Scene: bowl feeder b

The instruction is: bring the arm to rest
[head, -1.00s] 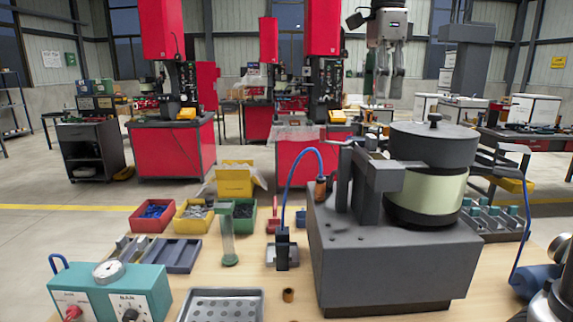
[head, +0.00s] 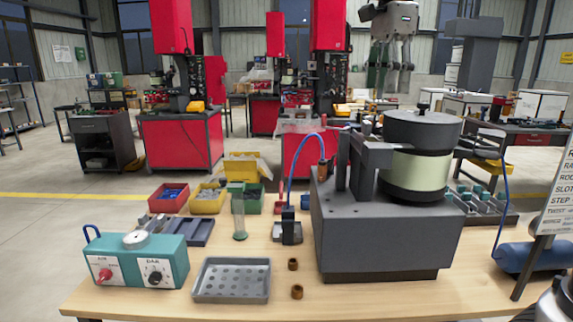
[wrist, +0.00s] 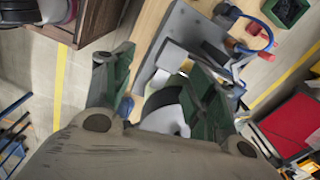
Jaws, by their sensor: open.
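My gripper (head: 391,68) hangs in the air at the top of the head view, right of centre, above and behind the bowl feeder. It is open and empty, its fingers pointing down. In the wrist view its two dark green fingers (wrist: 158,82) stand apart, with nothing held between them. The bowl feeder (head: 385,235) is a grey block with a dark lidded bowl (head: 424,130) on top, banded pale green. The wrist view shows part of the bench and floor, tilted.
The wooden bench holds a teal control box (head: 137,265), a perforated grey tray (head: 232,295), two brown bushings (head: 297,292), coloured bins (head: 207,200) and a blue cylinder (head: 530,257). A sign (head: 560,200) stands at the right edge. Red machines (head: 182,143) stand behind.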

